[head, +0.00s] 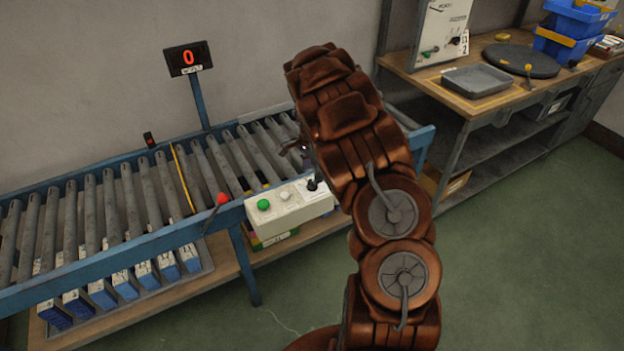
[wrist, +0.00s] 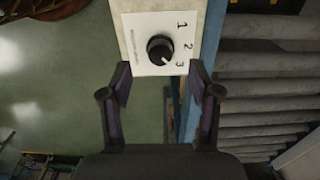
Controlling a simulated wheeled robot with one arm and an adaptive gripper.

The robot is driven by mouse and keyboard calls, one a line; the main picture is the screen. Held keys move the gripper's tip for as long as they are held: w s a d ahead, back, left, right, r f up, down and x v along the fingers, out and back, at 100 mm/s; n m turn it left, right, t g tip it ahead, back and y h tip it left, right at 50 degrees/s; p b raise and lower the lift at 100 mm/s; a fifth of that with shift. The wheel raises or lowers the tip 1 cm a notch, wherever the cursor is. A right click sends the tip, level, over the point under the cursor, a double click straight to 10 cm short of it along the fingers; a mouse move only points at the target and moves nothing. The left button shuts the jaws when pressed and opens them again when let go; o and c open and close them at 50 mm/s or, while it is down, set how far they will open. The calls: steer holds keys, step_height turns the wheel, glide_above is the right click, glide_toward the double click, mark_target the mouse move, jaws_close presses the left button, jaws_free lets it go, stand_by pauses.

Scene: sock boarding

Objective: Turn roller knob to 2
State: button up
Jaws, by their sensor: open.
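The roller knob (wrist: 160,48) is a round black dial on a white plate marked 1, 2 and 3. Its pale pointer mark faces down and slightly right in the wrist view, nearest the 3. In the head view the dark knob area (head: 313,184) sits at the right end of the pale control box (head: 286,212), partly hidden by my arm. My gripper (wrist: 160,75) is open and empty. Its fingertips lie either side of the plate's lower edge, with the knob ahead of the gap, apart from both fingers. In the head view my arm mostly hides the gripper.
The box also carries a green button (head: 263,205) and a pale button (head: 285,196). It is mounted on the front of the roller conveyor (head: 130,205), near a red-tipped lever (head: 221,199). A workbench (head: 460,98) stands right.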

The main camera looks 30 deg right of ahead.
mark_target(312, 182)
steer(key=shift+f+p, duration=0.45)
steer(key=shift+f, duration=1.8)
steer(key=shift+c, duration=0.3)
steer(key=c, duration=1.1)
